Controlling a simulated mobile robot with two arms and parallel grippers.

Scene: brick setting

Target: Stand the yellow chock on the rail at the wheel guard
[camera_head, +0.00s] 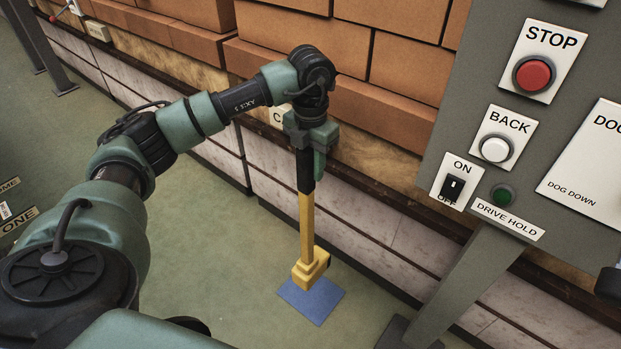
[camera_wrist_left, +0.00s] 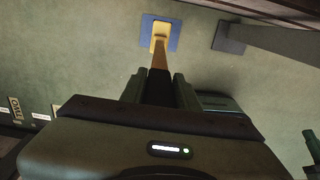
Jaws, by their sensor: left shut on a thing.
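The yellow chock (camera_head: 307,222) is a long yellow post with a black upper part and a block-like foot. My left gripper (camera_head: 309,160) is shut on its black upper part. The chock hangs nearly upright with its foot over or on a blue square (camera_head: 322,306) on the floor; I cannot tell whether they touch. In the left wrist view the chock's foot (camera_wrist_left: 160,42) appears inside the outline of the blue square (camera_wrist_left: 145,30), beyond the gripper fingers (camera_wrist_left: 160,86). I cannot make out the wheel guard or a rail for certain. My right gripper is not in view.
A grey control panel (camera_head: 461,130) with STOP and BACK buttons stands at the right on a grey post (camera_head: 462,285). Large orange-brown blocks (camera_head: 300,45) sit above a pale wall (camera_head: 385,228) behind the chock. Green floor (camera_head: 215,265) is open left of the blue square.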

